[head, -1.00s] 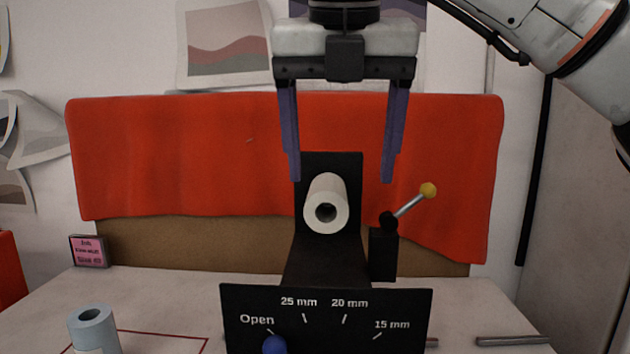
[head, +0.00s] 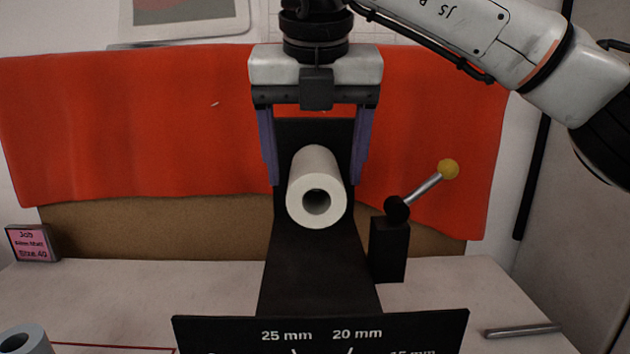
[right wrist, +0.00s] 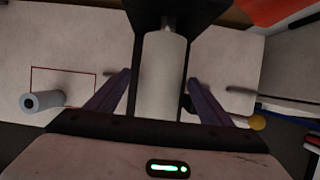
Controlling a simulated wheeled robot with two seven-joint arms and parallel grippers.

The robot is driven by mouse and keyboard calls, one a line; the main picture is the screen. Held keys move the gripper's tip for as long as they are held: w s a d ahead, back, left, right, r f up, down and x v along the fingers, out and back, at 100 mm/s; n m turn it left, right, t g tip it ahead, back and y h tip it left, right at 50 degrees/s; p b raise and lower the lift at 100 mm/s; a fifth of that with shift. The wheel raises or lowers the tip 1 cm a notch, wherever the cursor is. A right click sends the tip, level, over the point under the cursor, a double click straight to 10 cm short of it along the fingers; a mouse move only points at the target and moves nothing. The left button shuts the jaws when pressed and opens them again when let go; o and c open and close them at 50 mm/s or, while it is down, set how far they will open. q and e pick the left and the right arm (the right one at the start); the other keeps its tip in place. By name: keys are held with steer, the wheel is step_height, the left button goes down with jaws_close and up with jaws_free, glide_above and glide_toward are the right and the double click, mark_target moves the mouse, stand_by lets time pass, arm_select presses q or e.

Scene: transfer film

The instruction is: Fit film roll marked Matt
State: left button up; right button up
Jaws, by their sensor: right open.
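A white film roll (head: 318,190) sits on the black machine (head: 318,285), its hollow core facing me. My right gripper (head: 316,183) is above it with its two purple fingers open, one on each side of the roll. In the right wrist view the roll (right wrist: 164,85) lies between the open fingers, with gaps on both sides. A grey-blue roll (head: 22,342) stands at the lower left, cut by the frame edge; it shows more fully in the right wrist view (right wrist: 44,101). A pink job card (head: 33,243) stands at left, reading Job, a blurred line with Matt, and Size 40. My left gripper is not in view.
A lever with a yellow knob (head: 448,169) rises right of the machine, close to my right arm's side. A black scale panel (head: 320,335) is in front. A metal bar (head: 522,331) lies at right. A red outline (right wrist: 64,68) marks the table at left.

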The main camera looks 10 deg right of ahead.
steer(key=shift+x, duration=1.15)
steer(key=shift+f, duration=0.1)
steer(key=shift+w, duration=0.1)
steer(key=c, duration=1.4)
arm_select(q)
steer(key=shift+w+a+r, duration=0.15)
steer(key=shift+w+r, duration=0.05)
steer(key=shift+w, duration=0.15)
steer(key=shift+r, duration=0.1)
